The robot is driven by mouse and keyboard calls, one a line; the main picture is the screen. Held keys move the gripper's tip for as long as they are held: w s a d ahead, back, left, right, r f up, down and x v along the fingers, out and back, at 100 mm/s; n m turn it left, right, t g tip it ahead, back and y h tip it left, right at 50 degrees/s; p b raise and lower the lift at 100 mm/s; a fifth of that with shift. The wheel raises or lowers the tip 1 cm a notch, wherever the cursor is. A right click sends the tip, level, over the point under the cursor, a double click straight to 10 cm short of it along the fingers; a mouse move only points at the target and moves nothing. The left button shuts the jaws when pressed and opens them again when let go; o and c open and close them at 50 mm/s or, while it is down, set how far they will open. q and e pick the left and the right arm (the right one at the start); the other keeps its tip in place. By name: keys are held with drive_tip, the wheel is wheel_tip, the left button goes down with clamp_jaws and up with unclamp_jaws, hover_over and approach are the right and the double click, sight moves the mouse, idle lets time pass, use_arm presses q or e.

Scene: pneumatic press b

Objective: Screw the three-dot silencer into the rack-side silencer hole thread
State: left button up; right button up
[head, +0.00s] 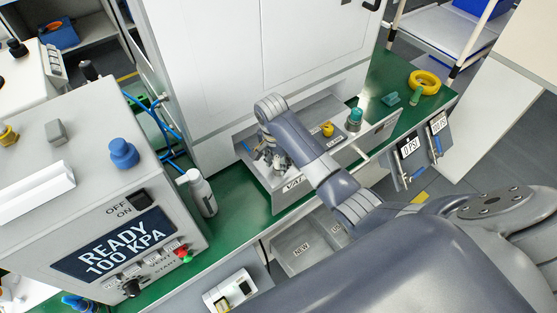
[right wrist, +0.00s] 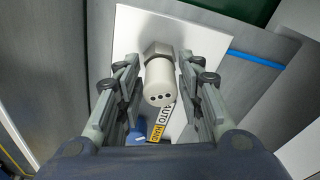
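The three-dot silencer (right wrist: 160,84) is a pale cylinder with dark dots on its near end and a metal hex nut (right wrist: 157,50) at its far end. It points toward the right wrist camera, in front of a white plate (right wrist: 136,27). My right gripper (right wrist: 159,62) has one finger on each side of it, with narrow gaps visible, so it looks open. I cannot tell whether the nut touches the plate. In the head view my right gripper (head: 272,157) reaches down into the grey tray (head: 287,201); the silencer is not distinguishable there. My left gripper is not in view.
A press console (head: 115,245) reading READY 100 KPA stands at left. A yellow ring (head: 424,82) lies on the green bench. A white cabinet (head: 245,60) stands behind.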

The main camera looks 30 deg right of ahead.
drive_tip(key=n, duration=0.5)
drive_tip(key=shift+t, duration=0.3)
drive_tip(key=c, duration=0.6)
drive_tip(key=m, duration=0.5)
drive_tip(key=shift+a, duration=0.1)
drive_tip(key=m+g, duration=0.1)
drive_tip(key=m, duration=0.2)
drive_tip(key=shift+m, duration=0.3)
drive_tip(key=m, duration=0.3)
drive_tip(key=o, duration=0.6)
